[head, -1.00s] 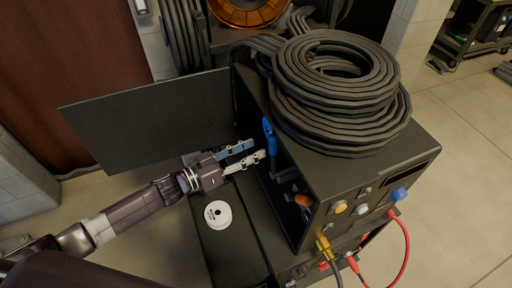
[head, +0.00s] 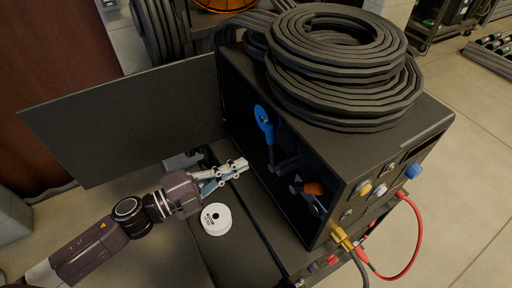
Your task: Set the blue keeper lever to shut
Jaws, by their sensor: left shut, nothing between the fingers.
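The blue keeper lever (head: 264,121) stands inside the open front of a black cabinet (head: 398,138), its blue handle end pointing up. An orange-handled lever (head: 313,188) sits lower and to the right in the same opening. My left gripper (head: 241,166) is shut and empty, in front of the opening, below and left of the blue handle and apart from it. My right gripper is not in the view. The inner mounting of the blue lever is dark and hard to make out.
The cabinet's open door panel (head: 130,115) spreads out to the left. Coiled black cable (head: 345,65) lies on top. A white spool (head: 216,219) sits on the ledge just below my left gripper.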

